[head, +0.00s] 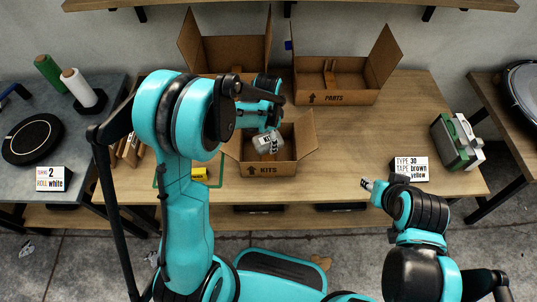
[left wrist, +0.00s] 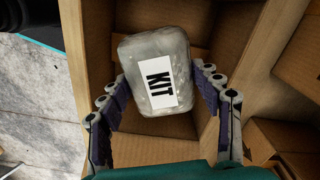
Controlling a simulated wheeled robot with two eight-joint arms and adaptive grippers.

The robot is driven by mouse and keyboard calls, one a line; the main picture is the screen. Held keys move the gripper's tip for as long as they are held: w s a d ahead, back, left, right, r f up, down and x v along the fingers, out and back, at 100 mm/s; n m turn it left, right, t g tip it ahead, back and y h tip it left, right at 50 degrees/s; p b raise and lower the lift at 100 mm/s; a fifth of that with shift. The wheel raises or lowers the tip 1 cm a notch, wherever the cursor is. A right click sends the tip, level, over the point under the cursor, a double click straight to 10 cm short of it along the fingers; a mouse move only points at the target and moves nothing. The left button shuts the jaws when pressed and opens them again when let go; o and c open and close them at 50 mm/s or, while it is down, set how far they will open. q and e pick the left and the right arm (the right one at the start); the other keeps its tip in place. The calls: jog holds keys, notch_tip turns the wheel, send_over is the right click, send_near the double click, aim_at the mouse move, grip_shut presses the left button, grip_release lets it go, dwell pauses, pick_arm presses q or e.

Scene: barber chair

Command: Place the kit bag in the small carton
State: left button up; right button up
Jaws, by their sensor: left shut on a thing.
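The kit bag (head: 267,144) is a clear, greyish pouch with a white KIT label. It fills the middle of the left wrist view (left wrist: 155,75), between the two fingers. My left gripper (head: 266,127) is shut on it. The small carton marked KITS (head: 280,170) stands open on the wooden table, with its flaps out. The bag is over the carton's opening, and its lower part overlaps the inside; I cannot tell its exact height. Carton walls show around it in the left wrist view (left wrist: 85,50). My right gripper (head: 368,185) is in front of the table; its jaw state is unclear.
A larger PARTS carton (head: 335,85) and another open carton (head: 230,50) stand behind. A yellow item (head: 201,174) lies left of the small carton. A sign (head: 411,168) and a green-and-white device (head: 458,142) are at right. The table between carton and sign is clear.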

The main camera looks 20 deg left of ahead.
aim_at(268, 157)
pick_arm(q)
notch_tip(268, 157, down, 8)
jog(key=b, duration=0.2)
jog(key=shift+b, duration=0.35)
jog(key=shift+r, duration=0.1)
jog(key=shift+s, duration=0.1)
jog(key=o, duration=1.3)
jog(key=shift+o, duration=0.2)
